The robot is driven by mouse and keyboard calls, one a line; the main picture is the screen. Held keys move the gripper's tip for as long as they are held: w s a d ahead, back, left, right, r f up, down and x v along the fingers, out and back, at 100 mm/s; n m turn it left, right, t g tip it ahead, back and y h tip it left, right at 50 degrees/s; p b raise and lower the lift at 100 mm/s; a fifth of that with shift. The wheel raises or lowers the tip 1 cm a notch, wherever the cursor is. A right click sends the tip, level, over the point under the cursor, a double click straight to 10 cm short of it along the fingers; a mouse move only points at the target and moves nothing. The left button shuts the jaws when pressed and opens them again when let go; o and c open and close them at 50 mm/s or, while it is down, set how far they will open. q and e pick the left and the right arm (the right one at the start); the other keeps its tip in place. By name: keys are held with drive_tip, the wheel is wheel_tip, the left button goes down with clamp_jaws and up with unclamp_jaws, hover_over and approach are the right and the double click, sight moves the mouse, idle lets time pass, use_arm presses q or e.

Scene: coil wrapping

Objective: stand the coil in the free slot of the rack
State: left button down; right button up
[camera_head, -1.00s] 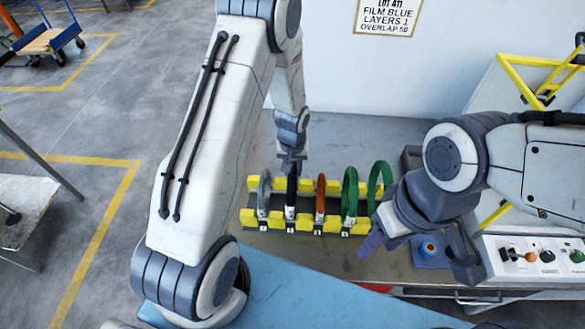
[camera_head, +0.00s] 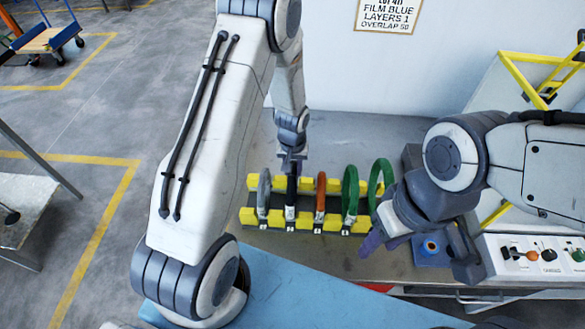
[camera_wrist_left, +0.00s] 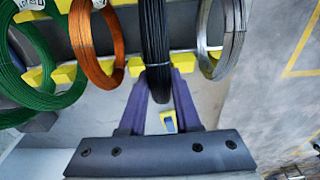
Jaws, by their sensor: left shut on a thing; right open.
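The black coil (camera_head: 291,190) stands upright at the yellow-and-dark rack (camera_head: 249,217), between a grey coil (camera_head: 264,192) and an orange coil (camera_head: 321,192). My left gripper (camera_head: 291,164) is shut on the top of the black coil from above. In the left wrist view the black coil (camera_wrist_left: 155,45) sits between the purple fingers of my left gripper (camera_wrist_left: 160,85). Its lower edge is in line with the rack's slots, but I cannot tell if it rests on the bottom. My right gripper (camera_head: 418,254) is open and empty, to the right of the rack.
Two green coils (camera_head: 350,192) stand in the rack to the right of the orange one. A control panel (camera_head: 540,257) is at the right. A blue surface (camera_head: 310,295) is in front.

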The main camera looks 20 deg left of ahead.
use_arm(q)
drive_tip(key=shift+f, duration=0.1)
drive_tip(key=c, duration=0.5)
unclamp_jaws()
drive_tip(key=shift+c, duration=0.2)
drive_tip(key=r+b, duration=0.1)
drive_tip(key=r, duration=0.6)
drive_tip(key=s+r+b, duration=0.1)
drive_tip(key=r, duration=0.2)
drive_tip(key=shift+d+r+b, duration=0.15)
drive_tip(key=shift+r+b, duration=0.1)
drive_tip(key=shift+b, duration=0.1)
drive_tip(key=s+d+r+m+b, duration=0.3)
drive_tip(key=s+d+r+m, duration=0.1)
drive_tip(key=s+d, duration=0.5)
drive_tip(key=s+d+r+m+b, duration=0.1)
drive_tip(key=s+d+m, duration=0.1)
drive_tip(key=s, duration=0.6)
drive_tip(key=s+d+r+m+g+h+b, duration=0.1)
drive_tip(key=s+d+m, duration=0.2)
drive_tip(key=s, duration=0.4)
drive_tip(key=shift+s+d+m, duration=0.15)
drive_tip(key=shift+s+m, duration=0.25)
drive_tip(key=shift+m, duration=0.3)
